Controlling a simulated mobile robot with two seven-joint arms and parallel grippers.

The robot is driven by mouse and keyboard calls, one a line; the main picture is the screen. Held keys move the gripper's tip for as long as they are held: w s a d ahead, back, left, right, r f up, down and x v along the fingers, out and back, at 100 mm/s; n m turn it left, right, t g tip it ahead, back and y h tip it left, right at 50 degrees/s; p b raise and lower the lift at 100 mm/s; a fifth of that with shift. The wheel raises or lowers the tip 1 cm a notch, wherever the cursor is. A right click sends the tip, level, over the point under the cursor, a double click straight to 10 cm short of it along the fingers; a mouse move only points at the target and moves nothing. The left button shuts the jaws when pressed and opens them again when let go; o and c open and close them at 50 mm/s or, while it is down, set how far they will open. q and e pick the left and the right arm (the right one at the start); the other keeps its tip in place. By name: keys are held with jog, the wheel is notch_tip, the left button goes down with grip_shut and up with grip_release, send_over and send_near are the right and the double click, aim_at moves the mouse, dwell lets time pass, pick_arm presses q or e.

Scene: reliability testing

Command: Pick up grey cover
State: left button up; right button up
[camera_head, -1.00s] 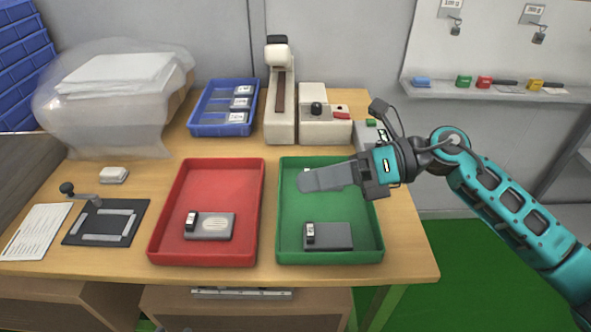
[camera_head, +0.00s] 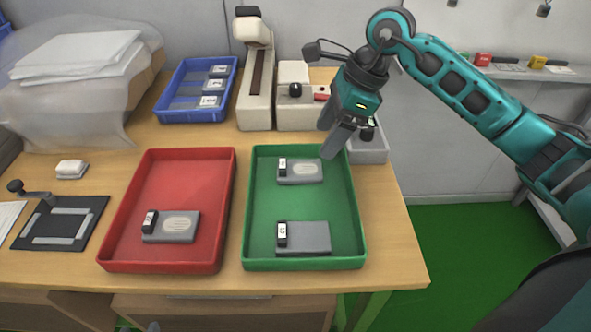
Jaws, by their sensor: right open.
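Two grey covers lie in the green tray (camera_head: 254,205): an upper one (camera_head: 307,172) with an oval ribbed patch and a lower plain one (camera_head: 310,238), each with a small black-and-white labelled block at its left end. Another grey cover (camera_head: 178,228) with an oval patch lies in the red tray (camera_head: 170,175). My right gripper (camera_head: 332,140) is open and empty, fingers pointing down, above the upper right rim of the green tray, right of and beyond the upper cover. It touches no cover that I can see. My left gripper is not seen.
A blue bin (camera_head: 163,110), a tall white press (camera_head: 256,80) and a white box with a black knob (camera_head: 297,105) stand at the back. A grey box (camera_head: 370,150) is close behind my right gripper. A black fixture (camera_head: 60,222) lies left of the red tray.

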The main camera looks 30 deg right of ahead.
aim_at(305, 169)
jog(key=x, duration=0.8)
jog(key=shift+a+f+b, duration=0.15)
jog(key=shift+b, duration=0.25)
jog(key=c, duration=0.7)
